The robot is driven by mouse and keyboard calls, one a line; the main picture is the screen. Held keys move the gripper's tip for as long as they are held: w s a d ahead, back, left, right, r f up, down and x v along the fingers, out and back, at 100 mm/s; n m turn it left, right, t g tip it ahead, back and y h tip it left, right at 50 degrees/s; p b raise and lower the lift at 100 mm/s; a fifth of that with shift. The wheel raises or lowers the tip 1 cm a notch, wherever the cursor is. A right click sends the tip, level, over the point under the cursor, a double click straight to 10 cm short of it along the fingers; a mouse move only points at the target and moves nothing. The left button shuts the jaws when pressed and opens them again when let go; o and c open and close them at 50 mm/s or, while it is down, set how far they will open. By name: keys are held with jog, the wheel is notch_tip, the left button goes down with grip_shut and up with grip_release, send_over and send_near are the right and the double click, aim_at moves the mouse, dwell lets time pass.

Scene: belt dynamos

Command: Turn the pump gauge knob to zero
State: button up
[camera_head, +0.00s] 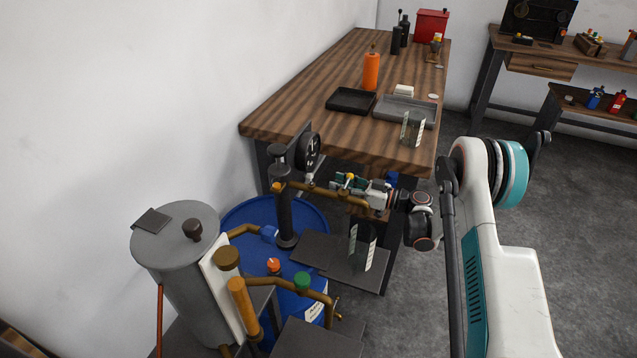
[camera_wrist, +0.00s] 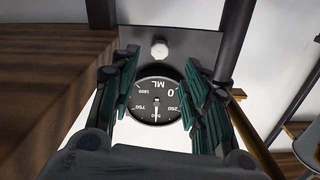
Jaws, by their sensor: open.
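The round black pump gauge (camera_wrist: 155,100) faces the wrist view, with "ML" and its numbers upside down. Its pale needle appears to point down the picture, away from the "0". A small pale knob (camera_wrist: 159,50) sits on the dark plate (camera_wrist: 195,45) above the dial. My gripper (camera_wrist: 160,68) is open, its teal fingers left and right of the dial with nothing between them; I cannot tell if they touch anything.
A wooden workbench (camera_head: 330,75) with an orange bottle (camera_head: 371,72) and trays stands close behind. A blue barrel (camera_head: 235,215), a grey tank (camera_head: 180,238) and brass pipes (camera_head: 240,300) crowd the pump. Open floor (camera_head: 575,210) lies to the right.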

aim_at(310, 177)
jog(key=b+x, duration=0.2)
jog(key=x, duration=0.5)
jog(key=shift+w+a, duration=0.15)
jog(key=shift+a, duration=0.1)
grip_shut()
